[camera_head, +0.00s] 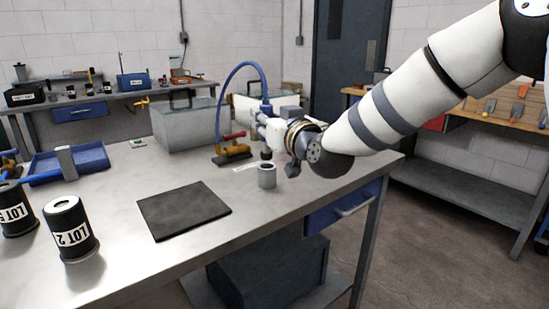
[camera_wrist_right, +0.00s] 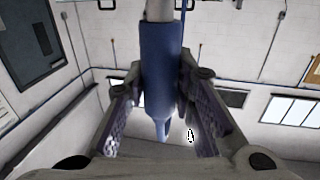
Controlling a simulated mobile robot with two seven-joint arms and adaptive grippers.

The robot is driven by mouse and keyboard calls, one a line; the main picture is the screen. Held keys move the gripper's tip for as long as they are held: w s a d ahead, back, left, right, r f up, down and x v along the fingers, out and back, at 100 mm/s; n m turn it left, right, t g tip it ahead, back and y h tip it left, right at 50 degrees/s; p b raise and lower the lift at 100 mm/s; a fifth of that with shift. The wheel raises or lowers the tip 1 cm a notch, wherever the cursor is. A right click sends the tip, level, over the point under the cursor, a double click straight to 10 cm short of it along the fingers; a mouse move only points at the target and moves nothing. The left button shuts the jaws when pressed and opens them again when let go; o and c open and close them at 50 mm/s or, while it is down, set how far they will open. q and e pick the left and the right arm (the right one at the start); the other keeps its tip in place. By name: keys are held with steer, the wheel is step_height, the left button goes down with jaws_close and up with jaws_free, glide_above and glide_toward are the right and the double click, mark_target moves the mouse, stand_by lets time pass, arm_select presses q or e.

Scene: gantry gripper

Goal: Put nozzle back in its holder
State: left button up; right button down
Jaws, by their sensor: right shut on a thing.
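My right gripper (camera_head: 268,130) is over the right part of the metal bench, and its arm comes in from the upper right. In the wrist view the right gripper's (camera_wrist_right: 160,122) two padded fingers are shut on the nozzle (camera_wrist_right: 162,68), a blue cylinder with a pale upper part. In the head view the nozzle's dark lower end (camera_head: 266,154) shows below the gripper, just above a small grey cup-like holder (camera_head: 267,178). I cannot tell whether the tip is touching the holder's rim. A blue hose (camera_head: 240,68) arches behind the gripper. My left gripper is not in view.
A black mat (camera_head: 184,210) lies left of the holder. Black LOT canisters (camera_head: 71,230) stand at the front left. A blue tray (camera_head: 68,164), a clear tank (camera_head: 187,128) and a red-handled clamp (camera_head: 234,148) are farther back. The bench between mat and holder is clear.

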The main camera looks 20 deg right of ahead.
steer(key=w+f+b, duration=0.1)
steer(key=w+f, duration=0.1)
steer(key=f, duration=0.1)
steer(key=w+d+f+b, duration=0.1)
steer(key=w+f, duration=0.1)
steer(key=f, duration=0.2)
steer(key=w+f+b, duration=0.1)
steer(key=w+f, duration=0.1)
steer(key=f, duration=0.1)
steer(key=shift+d+f, duration=0.2)
steer(key=shift+d, duration=0.15)
steer(key=shift+r, duration=0.45)
steer(key=shift+f, duration=0.15)
steer(key=c, duration=1.4)
jaws_free()
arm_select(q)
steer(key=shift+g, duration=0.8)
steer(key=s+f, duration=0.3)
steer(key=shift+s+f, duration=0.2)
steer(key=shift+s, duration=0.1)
arm_select(e)
steer(key=shift+o, duration=0.2)
